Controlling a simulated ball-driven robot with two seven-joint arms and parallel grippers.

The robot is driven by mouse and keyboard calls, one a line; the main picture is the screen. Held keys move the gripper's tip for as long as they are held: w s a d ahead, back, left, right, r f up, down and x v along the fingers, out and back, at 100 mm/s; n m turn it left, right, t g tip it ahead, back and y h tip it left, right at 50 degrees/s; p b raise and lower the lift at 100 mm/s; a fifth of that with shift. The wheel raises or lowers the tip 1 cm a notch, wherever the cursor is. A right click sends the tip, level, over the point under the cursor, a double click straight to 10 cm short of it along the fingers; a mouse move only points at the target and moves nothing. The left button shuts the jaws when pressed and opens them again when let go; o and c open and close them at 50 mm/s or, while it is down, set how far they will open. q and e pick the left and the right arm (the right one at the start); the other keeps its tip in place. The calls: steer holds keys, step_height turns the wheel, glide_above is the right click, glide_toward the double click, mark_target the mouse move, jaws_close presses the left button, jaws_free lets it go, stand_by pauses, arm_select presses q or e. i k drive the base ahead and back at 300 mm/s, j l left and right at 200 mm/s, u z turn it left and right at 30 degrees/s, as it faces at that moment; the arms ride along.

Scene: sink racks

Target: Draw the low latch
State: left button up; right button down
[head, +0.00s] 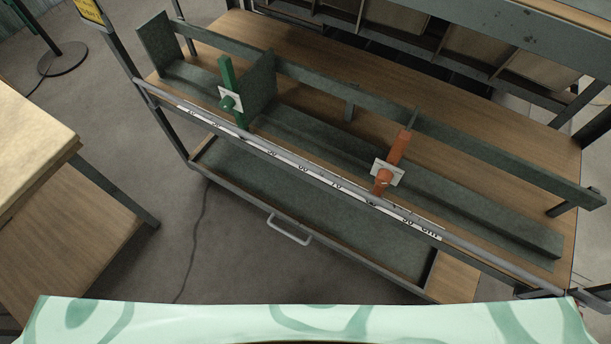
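A green latch (226,72) stands at the left part of a dark green rack (330,138). It has a small white plate and a round green knob (229,103). An orange latch (399,147) stands further right on the same rack, with a white plate and an orange knob (384,177). Both latches lean a little in the picture. I cannot tell from this view which one is the low latch. Neither of my grippers is in view.
A rail with a centimetre scale (335,184) runs along the bench's front edge. Below it is a drawer or tray (330,218) with a metal handle (289,230). A wooden table (30,150) stands at the left. Shelving (480,45) stands behind.

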mark_target(574, 310)
steer(key=z, duration=0.4)
steer(key=l+z, duration=0.1)
steer(key=z, duration=1.6)
steer(key=i+z, duration=0.1)
steer(key=z, duration=0.3)
